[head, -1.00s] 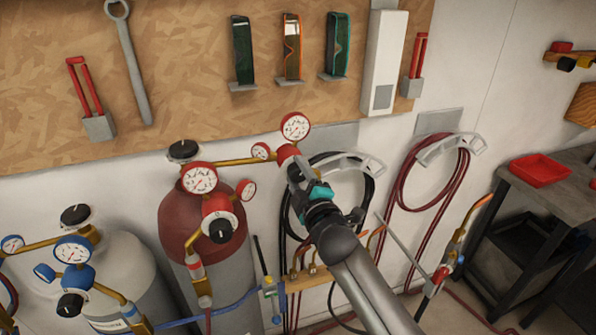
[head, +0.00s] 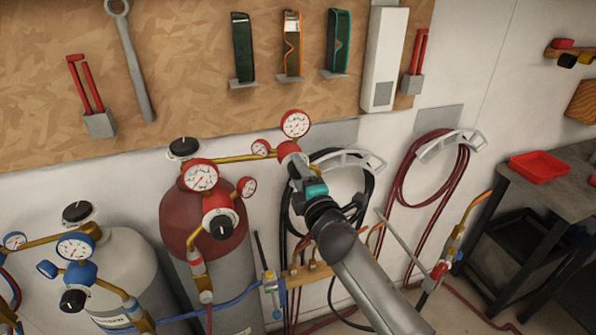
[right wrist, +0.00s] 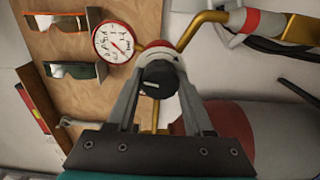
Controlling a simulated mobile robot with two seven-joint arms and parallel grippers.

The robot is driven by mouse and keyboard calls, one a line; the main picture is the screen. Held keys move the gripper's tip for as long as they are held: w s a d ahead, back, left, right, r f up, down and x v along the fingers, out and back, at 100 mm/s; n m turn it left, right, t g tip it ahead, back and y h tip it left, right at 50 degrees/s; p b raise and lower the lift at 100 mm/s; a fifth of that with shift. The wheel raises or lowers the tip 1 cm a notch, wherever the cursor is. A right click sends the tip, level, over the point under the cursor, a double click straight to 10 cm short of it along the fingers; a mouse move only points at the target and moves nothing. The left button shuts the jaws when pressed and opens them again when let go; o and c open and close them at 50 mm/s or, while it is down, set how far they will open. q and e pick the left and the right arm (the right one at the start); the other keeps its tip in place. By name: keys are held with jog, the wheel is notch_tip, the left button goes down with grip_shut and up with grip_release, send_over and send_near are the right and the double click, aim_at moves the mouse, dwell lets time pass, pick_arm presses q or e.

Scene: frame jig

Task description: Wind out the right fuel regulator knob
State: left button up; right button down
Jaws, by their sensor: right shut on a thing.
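The right fuel regulator has a red body (head: 288,151) and two red-rimmed gauges, the larger one (head: 295,124) above it. Its black knob (right wrist: 158,82) shows in the right wrist view, with a pale mark on its face. My right gripper (head: 295,167) reaches it from the lower right and is shut on this knob. In the right wrist view the fingers of this gripper (right wrist: 157,90) stand on either side of the knob. In the head view the gripper hides the knob. My left gripper is not in view.
A red cylinder (head: 180,220) with its own red regulator and black knob (head: 221,226) stands to the left. A grey cylinder (head: 130,265) with blue gauges is farther left. Hoses (head: 403,190) hang on the wall at right. A dark bench (head: 570,196) stands far right.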

jog(key=shift+c, duration=1.4)
grip_release()
jog(key=shift+s, duration=0.1)
jog(key=v, duration=1.5)
jog(key=shift+b, duration=0.3)
